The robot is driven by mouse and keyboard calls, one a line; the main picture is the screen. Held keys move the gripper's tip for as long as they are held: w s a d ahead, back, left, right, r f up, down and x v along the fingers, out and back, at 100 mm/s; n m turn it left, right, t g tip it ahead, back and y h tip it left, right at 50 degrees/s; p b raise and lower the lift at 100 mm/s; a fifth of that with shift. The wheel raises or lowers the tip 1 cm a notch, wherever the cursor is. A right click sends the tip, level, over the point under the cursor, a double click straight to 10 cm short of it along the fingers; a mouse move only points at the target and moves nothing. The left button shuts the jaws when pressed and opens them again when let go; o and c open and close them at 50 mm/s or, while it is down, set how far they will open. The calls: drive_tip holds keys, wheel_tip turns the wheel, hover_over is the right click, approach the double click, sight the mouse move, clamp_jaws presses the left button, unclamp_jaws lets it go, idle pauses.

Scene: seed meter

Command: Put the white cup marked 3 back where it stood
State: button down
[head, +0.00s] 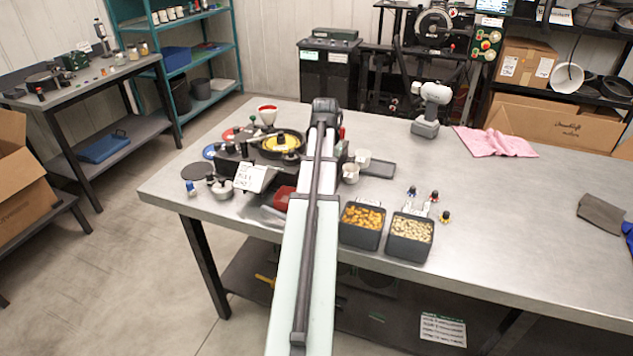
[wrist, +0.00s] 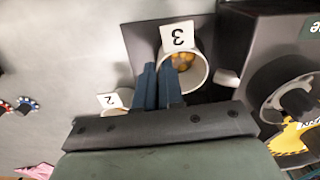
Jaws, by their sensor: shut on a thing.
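The white cup marked 3 (wrist: 197,72) is in the wrist view, with its number card on its far side and orange-yellow grains inside. My gripper (wrist: 158,66) has its two dark fingers close together at the cup's left rim, shut on it. The cup appears over the right edge of a dark flat tray (wrist: 139,40); I cannot tell whether it touches it. The white cup marked 2 (wrist: 108,112) is partly hidden behind my gripper. In the head view two white cups (head: 350,174) (head: 363,157) show beside the tray (head: 380,169). My arm hides the gripper there.
The seed meter (head: 282,143) with its yellow disc stands left of the cups and shows close at right in the wrist view (wrist: 300,135). Bins of orange (head: 361,239) and pale seeds (head: 408,251) stand in front. A drill (head: 431,110) and pink cloth (head: 495,141) are behind.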

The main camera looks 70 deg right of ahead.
drive_tip(key=shift+s+r, duration=0.4)
drive_tip(key=shift+r, duration=0.1)
idle(0.3)
drive_tip(key=shift+r, duration=0.2)
drive_tip(key=shift+w+r, duration=0.1)
drive_tip(key=shift+r, duration=1.2)
drive_tip(key=shift+r, duration=0.15)
wheel_tip(320, 180, up, 3)
drive_tip(key=shift+f, duration=0.15)
idle(0.5)
